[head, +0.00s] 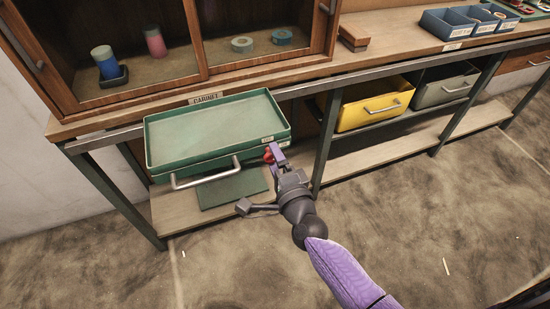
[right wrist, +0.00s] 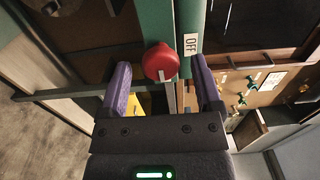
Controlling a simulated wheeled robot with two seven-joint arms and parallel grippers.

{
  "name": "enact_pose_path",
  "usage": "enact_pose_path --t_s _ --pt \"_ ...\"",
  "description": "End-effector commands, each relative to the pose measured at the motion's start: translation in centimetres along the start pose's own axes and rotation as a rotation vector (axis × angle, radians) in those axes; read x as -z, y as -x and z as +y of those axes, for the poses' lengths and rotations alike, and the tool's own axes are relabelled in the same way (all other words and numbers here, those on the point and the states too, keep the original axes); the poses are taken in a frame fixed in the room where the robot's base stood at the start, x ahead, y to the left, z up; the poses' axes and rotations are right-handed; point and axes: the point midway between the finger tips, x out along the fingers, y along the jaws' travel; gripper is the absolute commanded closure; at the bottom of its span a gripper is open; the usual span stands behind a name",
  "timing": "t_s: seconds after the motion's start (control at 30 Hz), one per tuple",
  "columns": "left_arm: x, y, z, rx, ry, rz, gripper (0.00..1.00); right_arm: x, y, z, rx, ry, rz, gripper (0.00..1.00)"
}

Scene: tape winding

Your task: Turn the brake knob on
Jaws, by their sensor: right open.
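The red brake knob (right wrist: 160,62) is round and sits on the green edge of a drawer or tray unit. A white label (right wrist: 191,44) reading OFF is beside it in the right wrist view. My right gripper (right wrist: 160,66) is open, with one purple finger on each side of the knob and visible gaps to both. In the head view the gripper (head: 276,156) is at the right front corner of the green tray (head: 215,125), and the red knob (head: 268,156) shows just left of its fingers. My left gripper is out of view.
A silver handle (head: 205,174) runs along the green unit's front. A wooden cabinet (head: 150,90) with coloured rolls stands behind. A yellow drawer (head: 365,108) and a grey-green drawer (head: 445,88) are to the right. The floor (head: 420,210) at the right is mostly clear.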

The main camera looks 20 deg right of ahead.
Motion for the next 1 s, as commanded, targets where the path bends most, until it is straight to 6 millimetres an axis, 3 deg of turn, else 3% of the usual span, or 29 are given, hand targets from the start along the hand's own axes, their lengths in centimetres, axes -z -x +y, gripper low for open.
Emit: enact_pose_path --t_s 0.4,0.53,1.0 --pt "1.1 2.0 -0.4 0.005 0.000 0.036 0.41 0.0 8.7 -0.1 -0.002 0.000 -0.002 0.17" --pt "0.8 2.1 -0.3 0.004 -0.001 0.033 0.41 0.0 9.4 -0.1 -0.001 0.000 -0.001 0.17" --pt "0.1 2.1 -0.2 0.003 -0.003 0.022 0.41 0.0 9.4 0.0 -0.001 0.000 -0.001 0.17"
